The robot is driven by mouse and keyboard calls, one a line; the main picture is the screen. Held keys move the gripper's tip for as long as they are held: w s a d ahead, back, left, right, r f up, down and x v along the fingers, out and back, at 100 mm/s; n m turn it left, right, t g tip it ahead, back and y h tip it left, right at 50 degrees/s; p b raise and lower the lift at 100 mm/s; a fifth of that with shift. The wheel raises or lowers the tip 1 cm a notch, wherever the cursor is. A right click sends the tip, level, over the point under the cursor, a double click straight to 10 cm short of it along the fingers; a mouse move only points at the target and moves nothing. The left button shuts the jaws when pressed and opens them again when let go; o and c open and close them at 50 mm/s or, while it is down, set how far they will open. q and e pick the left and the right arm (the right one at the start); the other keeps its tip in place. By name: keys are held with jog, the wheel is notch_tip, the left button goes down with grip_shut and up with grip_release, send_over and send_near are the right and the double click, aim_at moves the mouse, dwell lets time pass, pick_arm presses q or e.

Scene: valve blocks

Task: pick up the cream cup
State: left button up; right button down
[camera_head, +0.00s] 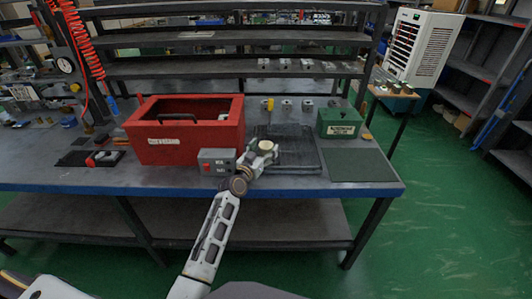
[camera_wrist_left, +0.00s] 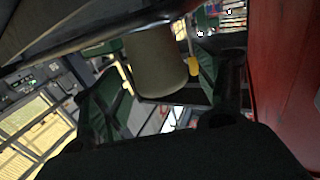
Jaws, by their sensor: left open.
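The cream cup (camera_wrist_left: 155,62) shows in the left wrist view as a dull cream cylinder, seen at a slant. It lies between the two dark fingers of my left gripper (camera_wrist_left: 160,88). The fingers are spread apart, with gaps showing on both sides of the cup. In the head view my left gripper (camera_head: 262,151) is over the table, just right of the red box; I cannot clearly tell the cup from the gripper and wrist there. My right gripper is not in view.
The red box (camera_head: 184,153) stands close to the left of my gripper, with a grey button box (camera_head: 217,162) in front. A dark mesh tray (camera_head: 300,153) lies to the right. A green box (camera_head: 339,123) stands farther right, behind a bare dark mat (camera_head: 357,165).

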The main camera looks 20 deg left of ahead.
pick_arm(q)
jog(key=shift+w+d, duration=0.1)
jog(key=shift+w, duration=0.95)
jog(key=shift+d, duration=0.1)
jog(key=shift+c, duration=0.4)
jog(key=c, duration=1)
jog(key=shift+r, duration=0.15)
